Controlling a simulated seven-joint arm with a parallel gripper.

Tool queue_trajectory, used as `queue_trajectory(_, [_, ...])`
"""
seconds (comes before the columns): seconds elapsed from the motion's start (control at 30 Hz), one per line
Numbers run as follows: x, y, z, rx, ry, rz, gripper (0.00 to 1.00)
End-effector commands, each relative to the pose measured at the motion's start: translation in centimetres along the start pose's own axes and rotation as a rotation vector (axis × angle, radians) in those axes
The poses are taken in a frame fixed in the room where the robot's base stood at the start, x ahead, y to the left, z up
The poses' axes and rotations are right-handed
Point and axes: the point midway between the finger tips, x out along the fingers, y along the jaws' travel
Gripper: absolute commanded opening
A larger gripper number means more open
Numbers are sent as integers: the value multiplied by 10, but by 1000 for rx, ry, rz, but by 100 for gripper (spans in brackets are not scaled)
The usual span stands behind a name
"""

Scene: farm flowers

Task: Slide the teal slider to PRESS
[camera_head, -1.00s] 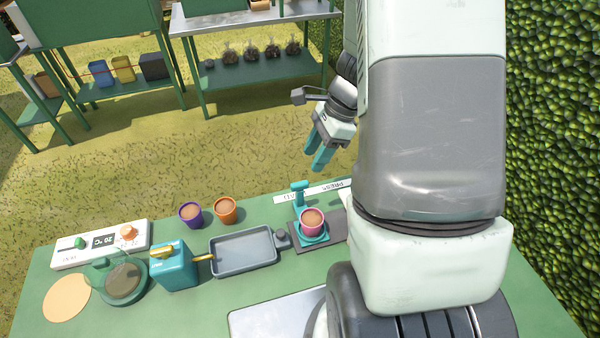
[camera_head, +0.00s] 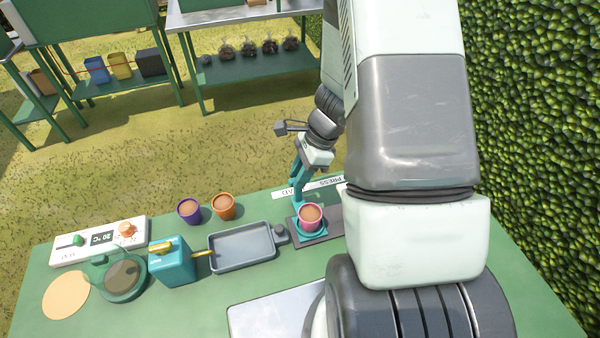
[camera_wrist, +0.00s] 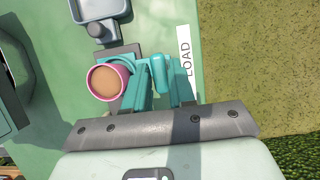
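The teal slider (camera_head: 295,226) sits at the LOAD end of its dark grey track, and a pink pot of soil (camera_head: 311,217) stands on it. In the wrist view the slider's upright teal handle (camera_wrist: 159,72) rises beside the pink pot (camera_wrist: 107,82). My gripper (camera_head: 296,193) is lowered at the handle, with its teal fingers one on each side; it also shows in the wrist view (camera_wrist: 160,85). The fingers look open, with a narrow gap to the handle; contact cannot be told. The white label strip (camera_head: 309,187) reads LOAD at left and PRESS at right.
The grey track (camera_head: 330,222) runs right, its far end hidden behind my arm. A grey tray (camera_head: 243,247), teal box (camera_head: 172,263), purple pot (camera_head: 189,210) and orange pot (camera_head: 224,206) stand to the left. A white control panel (camera_head: 75,246) is at far left.

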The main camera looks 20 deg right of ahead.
Motion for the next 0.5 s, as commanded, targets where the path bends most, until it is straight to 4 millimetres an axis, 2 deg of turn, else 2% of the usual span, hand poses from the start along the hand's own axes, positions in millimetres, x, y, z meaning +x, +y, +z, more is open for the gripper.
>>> queue_trajectory(0.03, [0,0,0,0,0,0,16])
queue_trajectory(0.13, [0,0,0,0,0,0,1])
queue_trajectory(0.5, [-2,-1,-5,1,0,-2,0])
